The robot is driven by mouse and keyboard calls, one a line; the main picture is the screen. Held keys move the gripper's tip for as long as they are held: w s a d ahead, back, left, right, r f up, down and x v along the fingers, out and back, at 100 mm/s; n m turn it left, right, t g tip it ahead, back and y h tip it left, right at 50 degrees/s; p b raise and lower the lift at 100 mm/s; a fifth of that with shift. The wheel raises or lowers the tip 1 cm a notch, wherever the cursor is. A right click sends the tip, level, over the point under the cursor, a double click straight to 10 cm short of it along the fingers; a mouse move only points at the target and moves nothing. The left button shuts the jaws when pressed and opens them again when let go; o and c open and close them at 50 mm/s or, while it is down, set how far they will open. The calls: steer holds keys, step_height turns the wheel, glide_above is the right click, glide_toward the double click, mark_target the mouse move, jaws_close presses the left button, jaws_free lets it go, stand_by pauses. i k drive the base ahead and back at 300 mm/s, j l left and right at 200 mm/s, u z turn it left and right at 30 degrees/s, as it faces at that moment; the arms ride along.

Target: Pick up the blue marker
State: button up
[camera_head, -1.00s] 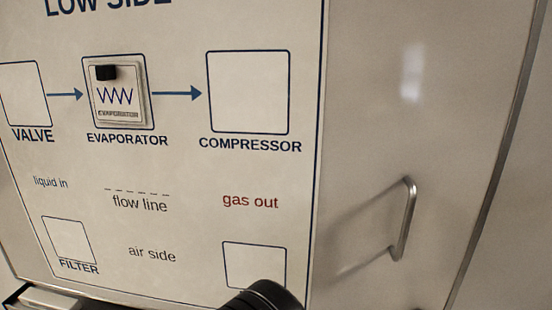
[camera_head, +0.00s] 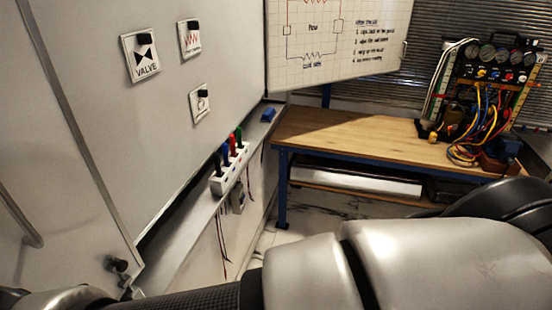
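The blue marker (camera_head: 225,154) stands upright in a white holder (camera_head: 218,187) on the ledge below the whiteboard, left of centre in the head view. It is in a row with a black marker (camera_head: 217,161), a red marker (camera_head: 232,144) and a green marker (camera_head: 239,137). The holder hides its lower part. My gripper is not in view. Only links of my arm show, across the bottom of the picture, nearer to the camera than the holder.
A small blue block (camera_head: 268,115) lies farther along the ledge. A wooden workbench (camera_head: 350,141) carries a gauge rig (camera_head: 495,75) with coloured hoses. Several square cards, one a VALVE card (camera_head: 140,57), are on the whiteboard. Cables (camera_head: 222,240) hang below the ledge.

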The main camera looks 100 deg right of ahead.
mark_target(227, 163)
steer(key=z, duration=2.85)
steer(key=u, duration=3.3)
steer(key=z, duration=3.3)
steer(key=l+u, duration=0.15)
steer(key=l, duration=0.25)
steer(key=k+l+u, duration=0.15)
steer(key=l, duration=0.25)
steer(key=l+u, duration=0.15)
steer(key=l, duration=0.25)
steer(key=k+l+u, duration=0.2)
steer(key=l, duration=0.15)
steer(key=i, duration=0.1)
